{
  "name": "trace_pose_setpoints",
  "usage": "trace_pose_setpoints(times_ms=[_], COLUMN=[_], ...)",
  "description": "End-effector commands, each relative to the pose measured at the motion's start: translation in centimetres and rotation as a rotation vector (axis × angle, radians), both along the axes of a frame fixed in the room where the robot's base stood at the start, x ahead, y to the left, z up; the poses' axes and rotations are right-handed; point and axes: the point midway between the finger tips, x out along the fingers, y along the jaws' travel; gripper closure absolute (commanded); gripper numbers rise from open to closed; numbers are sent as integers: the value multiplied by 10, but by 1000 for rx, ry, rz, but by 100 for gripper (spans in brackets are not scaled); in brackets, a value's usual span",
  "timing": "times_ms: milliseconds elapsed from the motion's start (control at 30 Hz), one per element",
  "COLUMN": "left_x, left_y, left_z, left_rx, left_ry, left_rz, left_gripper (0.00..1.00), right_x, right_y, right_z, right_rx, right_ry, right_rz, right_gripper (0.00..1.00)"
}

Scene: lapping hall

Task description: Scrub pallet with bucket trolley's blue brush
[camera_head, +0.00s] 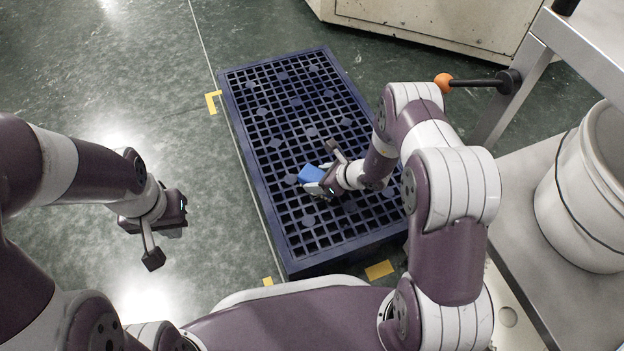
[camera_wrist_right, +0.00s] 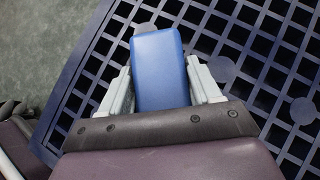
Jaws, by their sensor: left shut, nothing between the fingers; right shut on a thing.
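The dark blue pallet (camera_head: 262,178) with a square-grid deck lies on the floor in the middle of the head view. It also fills much of the right wrist view (camera_wrist_right: 226,70). My right gripper (camera_head: 322,183) is over the pallet's middle, shut on the blue brush (camera_head: 311,173). In the right wrist view the brush (camera_wrist_right: 159,68) is a blue block between the two grey fingers. Its bristles are hidden, and I cannot tell whether it touches the deck. My left gripper (camera_head: 152,258) is shut and empty above the floor, left of the pallet.
The grey metal trolley (camera_head: 545,215) stands at the right with a white bucket (camera_head: 585,200) on its shelf. An orange-knobbed handle (camera_head: 444,82) sticks out toward the pallet. A cream cabinet (camera_head: 430,25) stands behind. Yellow floor marks (camera_head: 380,270) surround the pallet. The floor at left is clear.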

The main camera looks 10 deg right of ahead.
Motion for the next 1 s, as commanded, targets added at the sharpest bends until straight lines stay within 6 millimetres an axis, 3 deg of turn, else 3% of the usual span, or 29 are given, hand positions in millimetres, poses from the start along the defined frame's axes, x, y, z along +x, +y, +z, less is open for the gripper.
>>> trace_pose_setpoints(times_ms=[33, 200, 600, 1000], left_x=[0, 0, 0, 0], left_y=[0, 0, 0, 0], left_z=[1, 2, 3, 9], left_rx=[0, 0, 0, 0], left_ry=[0, 0, 0, 0], left_rz=[0, 0, 0, 0], left_gripper=[100, 100, 100, 100], right_x=[3, 4, -4, -4], right_y=[-11, -13, 25, 28], right_z=[3, 3, 5, 11], right_rx=[-2, -2, -1, -1], right_ry=[-5, -5, -4, -4], right_rz=[-17, -15, -13, -11], right_gripper=[71, 71, 71, 71])
